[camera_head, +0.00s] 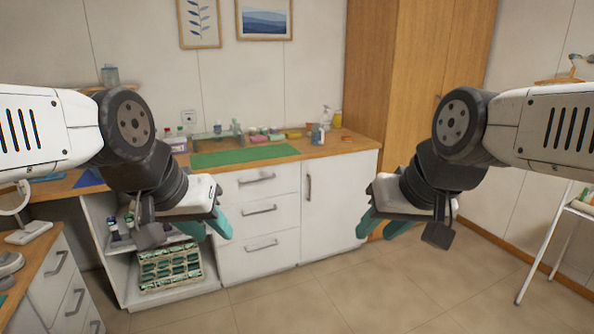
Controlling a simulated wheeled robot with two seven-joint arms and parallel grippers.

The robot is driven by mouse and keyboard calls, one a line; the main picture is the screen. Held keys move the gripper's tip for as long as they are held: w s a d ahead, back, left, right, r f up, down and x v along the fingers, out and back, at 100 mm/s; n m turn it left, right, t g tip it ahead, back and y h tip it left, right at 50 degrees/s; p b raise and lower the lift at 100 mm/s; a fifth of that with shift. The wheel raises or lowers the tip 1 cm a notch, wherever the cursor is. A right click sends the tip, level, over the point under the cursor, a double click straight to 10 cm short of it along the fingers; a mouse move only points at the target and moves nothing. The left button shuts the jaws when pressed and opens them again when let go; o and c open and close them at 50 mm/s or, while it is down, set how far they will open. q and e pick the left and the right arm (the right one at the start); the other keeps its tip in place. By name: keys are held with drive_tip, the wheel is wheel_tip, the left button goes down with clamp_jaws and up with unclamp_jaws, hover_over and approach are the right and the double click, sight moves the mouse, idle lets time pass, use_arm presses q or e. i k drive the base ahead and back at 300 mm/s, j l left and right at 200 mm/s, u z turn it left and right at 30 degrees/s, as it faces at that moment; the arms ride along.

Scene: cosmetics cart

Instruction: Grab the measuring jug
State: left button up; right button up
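I cannot pick out a measuring jug for certain. A small clear bluish vessel (110,76) stands on a wooden ledge at the upper left, partly behind my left arm; it is too small to tell whether it is a jug. My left gripper (208,226) hangs in front of the white cabinet with its teal fingers apart and nothing between them. My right gripper (383,228) is in front of the cabinet's right end, also with teal fingers apart and empty. Both are well short of the countertop items.
A wooden countertop (345,146) holds a green mat (244,156), bottles, a white pump bottle (325,116) and small coloured items. A crate (170,268) sits on the low open shelf. The middle floor is clear.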

sight(317, 129)
drive_tip(key=i+j+z, duration=0.15)
drive_tip(key=i, duration=0.55)
drive_tip(key=i+j+z, duration=0.15)
drive_tip(key=i, duration=0.5)
drive_tip(key=i+j+z, duration=0.15)
drive_tip(key=i+j, duration=0.3)
drive_tip(key=i, duration=0.2)
drive_tip(key=i+j+z, duration=0.15)
drive_tip(key=i+j, duration=0.25)
drive_tip(key=i, duration=0.25)
drive_tip(key=i+j+z, duration=0.15)
drive_tip(key=i+j, duration=0.35)
drive_tip(key=i, duration=0.15)
